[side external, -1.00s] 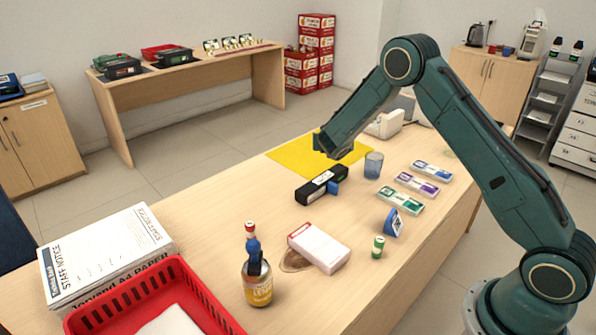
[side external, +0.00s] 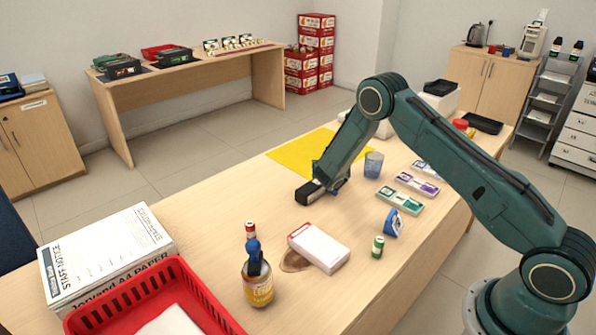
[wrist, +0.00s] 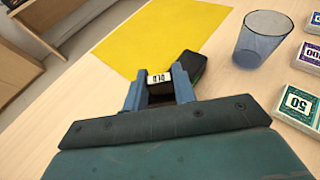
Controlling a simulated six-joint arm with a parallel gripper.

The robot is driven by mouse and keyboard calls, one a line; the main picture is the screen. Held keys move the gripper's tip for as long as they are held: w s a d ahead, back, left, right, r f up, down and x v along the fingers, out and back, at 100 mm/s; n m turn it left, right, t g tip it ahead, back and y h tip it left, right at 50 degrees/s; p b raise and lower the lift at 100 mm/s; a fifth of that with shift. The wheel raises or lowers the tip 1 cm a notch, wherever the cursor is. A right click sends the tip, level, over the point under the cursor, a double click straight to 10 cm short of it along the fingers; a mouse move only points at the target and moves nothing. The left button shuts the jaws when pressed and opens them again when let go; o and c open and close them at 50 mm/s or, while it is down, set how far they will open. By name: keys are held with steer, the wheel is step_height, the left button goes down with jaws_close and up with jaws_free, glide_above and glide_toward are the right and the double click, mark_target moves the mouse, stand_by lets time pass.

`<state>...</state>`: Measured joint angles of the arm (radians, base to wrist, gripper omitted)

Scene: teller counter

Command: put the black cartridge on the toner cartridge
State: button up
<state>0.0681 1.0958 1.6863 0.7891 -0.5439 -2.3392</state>
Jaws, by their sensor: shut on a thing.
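The toner cartridge (side external: 308,194), a long black block, lies on the table. My arm hides much of it in the side view. A black end with a green edge shows beyond my fingers in the wrist view (wrist: 191,68). My gripper (wrist: 158,82) has its blue fingers closed around a small dark piece with a white printed label, which I take for the black cartridge (wrist: 160,78). In the side view my gripper (side external: 330,187) is low over the toner cartridge. I cannot tell whether the held piece touches it.
A blue-tinted glass (side external: 373,165) stands close on the right of my gripper. A yellow mat (side external: 300,155) lies behind. Banknote bundles (side external: 400,201), a blue stand (side external: 394,224), a white box (side external: 319,248) and a bottle (side external: 257,280) stand nearer the front.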

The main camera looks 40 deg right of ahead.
steer(key=shift+f, duration=0.8)
steer(key=shift+f, duration=0.1)
steer(key=o, duration=1)
steer(key=shift+v, duration=6.05)
